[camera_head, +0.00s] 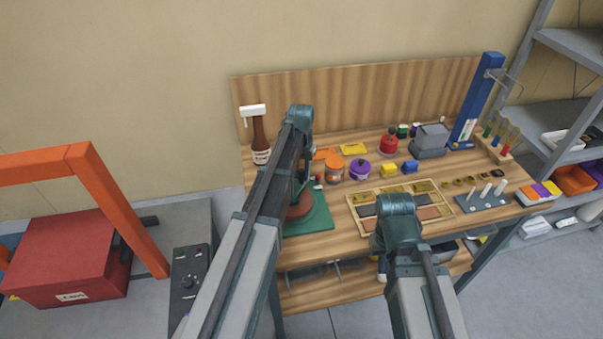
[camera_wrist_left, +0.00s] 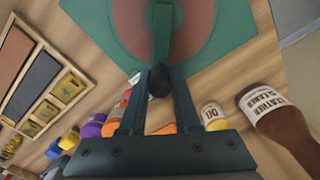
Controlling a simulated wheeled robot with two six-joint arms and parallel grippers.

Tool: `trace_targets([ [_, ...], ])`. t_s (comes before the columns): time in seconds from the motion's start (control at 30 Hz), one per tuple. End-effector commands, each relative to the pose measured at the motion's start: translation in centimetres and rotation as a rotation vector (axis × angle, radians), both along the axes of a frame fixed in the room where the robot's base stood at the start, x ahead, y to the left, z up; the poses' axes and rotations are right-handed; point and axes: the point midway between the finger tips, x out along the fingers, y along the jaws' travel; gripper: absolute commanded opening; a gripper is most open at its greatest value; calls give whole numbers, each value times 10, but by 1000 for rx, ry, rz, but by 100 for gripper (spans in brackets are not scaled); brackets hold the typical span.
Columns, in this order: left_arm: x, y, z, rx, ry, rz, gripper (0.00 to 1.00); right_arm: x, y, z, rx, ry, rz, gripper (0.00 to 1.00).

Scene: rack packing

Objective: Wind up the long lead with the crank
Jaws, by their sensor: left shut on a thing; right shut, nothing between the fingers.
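The crank is a green arm (camera_wrist_left: 163,40) with a dark knob (camera_wrist_left: 160,82) at its end. It lies across a reddish-brown round reel (camera_wrist_left: 205,22) on a green base (camera_wrist_left: 232,45). In the left wrist view my left gripper (camera_wrist_left: 160,92) is shut on the knob, one finger on each side. In the head view the base (camera_head: 318,215) and reel (camera_head: 299,208) are at the left of the workbench, partly hidden by my left arm. My right gripper (camera_head: 400,238) is over the bench's front edge, its fingers mostly hidden by its wrist. I cannot make out the lead.
A brown bottle (camera_head: 261,140) stands behind the reel. An orange jar (camera_head: 334,168), purple jar (camera_head: 359,170) and red container (camera_head: 388,143) are farther right. A compartmented wooden tray (camera_head: 352,212) lies near the front. Metal shelves (camera_head: 560,90) stand to the right.

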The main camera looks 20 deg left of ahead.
Motion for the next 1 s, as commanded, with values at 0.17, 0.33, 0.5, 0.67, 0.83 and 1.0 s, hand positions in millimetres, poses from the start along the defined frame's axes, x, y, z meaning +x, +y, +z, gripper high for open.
trace_targets([
  [0.17,-1,-4,0,-2,0,-58,0,0,0,0,0,0,0,0],
  [0.33,-4,-12,0,-2,0,-177,0,0,0,0,0,0,0,0],
  [0.5,-8,-21,0,-2,0,-335,0,0,0,0,0,0,0,0],
  [0.67,-14,-29,0,-2,0,-487,0,0,0,0,0,0,0,0],
  [0.83,-21,-37,0,-2,0,-649,0,0,0,0,0,0,0,0],
  [1.0,-30,-43,0,-2,0,-810,0,0,0,0,0,0,0,0],
])
